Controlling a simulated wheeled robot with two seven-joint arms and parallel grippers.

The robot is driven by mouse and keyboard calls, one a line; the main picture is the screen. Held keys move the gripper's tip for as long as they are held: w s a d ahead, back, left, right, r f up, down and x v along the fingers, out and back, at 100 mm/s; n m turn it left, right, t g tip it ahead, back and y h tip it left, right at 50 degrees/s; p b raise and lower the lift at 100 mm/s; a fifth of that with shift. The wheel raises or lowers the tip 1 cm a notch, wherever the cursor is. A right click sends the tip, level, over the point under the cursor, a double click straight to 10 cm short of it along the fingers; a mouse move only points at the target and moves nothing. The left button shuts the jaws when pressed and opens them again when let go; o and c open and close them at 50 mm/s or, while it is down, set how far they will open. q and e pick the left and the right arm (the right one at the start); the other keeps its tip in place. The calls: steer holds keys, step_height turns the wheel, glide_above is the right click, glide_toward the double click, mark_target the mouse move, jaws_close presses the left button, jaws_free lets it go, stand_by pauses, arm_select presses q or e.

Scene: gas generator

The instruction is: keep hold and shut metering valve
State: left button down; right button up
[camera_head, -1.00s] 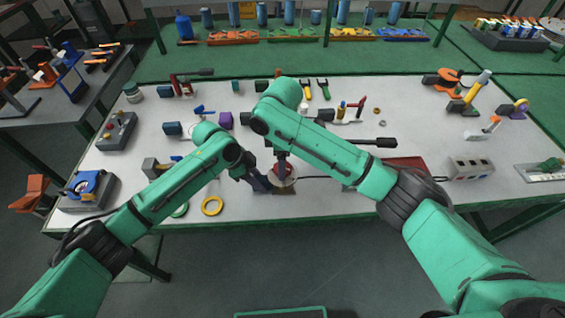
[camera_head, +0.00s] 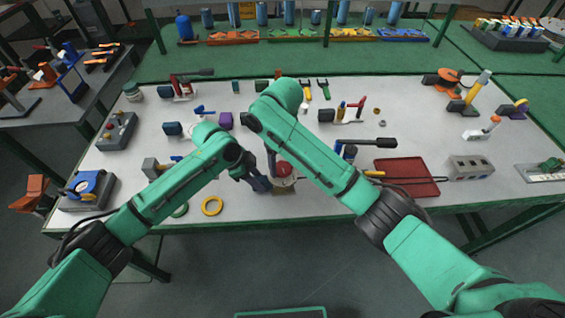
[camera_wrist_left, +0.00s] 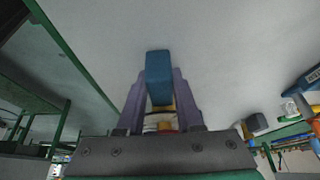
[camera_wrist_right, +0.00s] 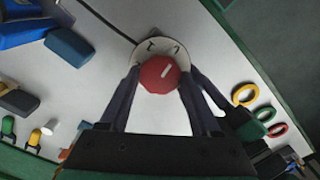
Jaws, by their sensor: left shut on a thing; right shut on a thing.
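The metering valve has a red octagonal knob (camera_wrist_right: 159,74) over a white round dial (camera_wrist_right: 149,47) with dark marks, in the right wrist view. My left gripper (camera_head: 258,184) reaches in low from the left. In the left wrist view it (camera_wrist_left: 160,100) is shut on a blue block (camera_wrist_left: 159,72), with yellow and white parts behind. The block's link to the valve is hidden.
A yellow ring (camera_head: 212,206) and a green ring (camera_head: 180,210) lie left of the valve. A red tray (camera_head: 408,172) and a grey box (camera_head: 470,168) are to the right. Small tools and parts stand farther back. The white tabletop (camera_head: 120,175) has bare patches between them.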

mark_target(282, 167)
steer(key=shift+r+m, duration=0.1)
steer(key=shift+m, duration=0.5)
arm_select(q)
steer(key=shift+s, duration=0.1)
arm_select(e)
steer(key=o, duration=1.4)
step_height(282, 167, up, 12)
arm_select(q)
steer(key=shift+c, duration=2.4)
jaws_free()
